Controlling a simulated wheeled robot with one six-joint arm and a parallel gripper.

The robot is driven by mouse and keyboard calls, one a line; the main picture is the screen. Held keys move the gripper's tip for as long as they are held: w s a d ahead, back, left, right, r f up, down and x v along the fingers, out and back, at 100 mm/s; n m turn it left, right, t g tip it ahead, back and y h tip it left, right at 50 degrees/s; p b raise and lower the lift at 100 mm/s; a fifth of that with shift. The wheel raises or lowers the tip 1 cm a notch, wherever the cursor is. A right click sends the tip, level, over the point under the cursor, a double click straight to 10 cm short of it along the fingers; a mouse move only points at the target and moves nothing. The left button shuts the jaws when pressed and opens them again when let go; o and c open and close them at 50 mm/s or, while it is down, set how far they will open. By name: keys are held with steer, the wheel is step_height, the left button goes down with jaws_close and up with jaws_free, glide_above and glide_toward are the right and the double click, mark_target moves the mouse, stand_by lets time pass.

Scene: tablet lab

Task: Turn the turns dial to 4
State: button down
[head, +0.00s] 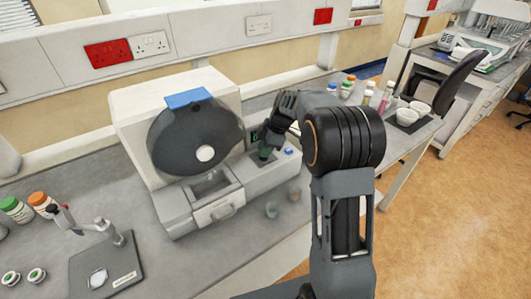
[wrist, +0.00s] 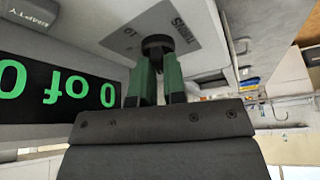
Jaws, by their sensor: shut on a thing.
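The turns dial (wrist: 158,42) is a small black knob on a grey panel in the wrist view, with upside-down "TURNS" lettering beside it. My gripper (wrist: 158,66) has green fingers closed on both sides of the dial. The dial's pointer and setting are hidden or too small to read.
A large dark drum (head: 180,135) is on the machine's front, with a drawer (head: 222,209) below. A blue button (head: 289,151) is right of my gripper. Two small cups stand on the bench in front. Bottles and bowls stand at the right; a balance-like device (head: 104,262) is front left.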

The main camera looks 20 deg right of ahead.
steer(key=m+b, duration=0.2)
steer(key=m+t+b, duration=0.1)
steer(key=m+b, duration=0.1)
steer(key=shift+s+f+t+h, duration=0.15)
steer(key=shift+f+t+h, duration=0.15)
steer(key=shift+f, duration=0.05)
steer(key=shift+a+r+m+t+h+b, duration=0.1)
steer(key=shift+m+t+h+b, duration=0.15)
steer(key=shift+m+b, duration=0.5)
steer(key=shift+r+m+t+h+b, duration=0.15)
steer(key=shift+m+t+b, duration=0.2)
steer(key=shift+m, duration=0.8)
steer(key=shift+f, duration=0.1)
steer(key=c, duration=1.2)
jaws_free()
steer(key=v, duration=1.4)
steer(key=shift+a, duration=0.1)
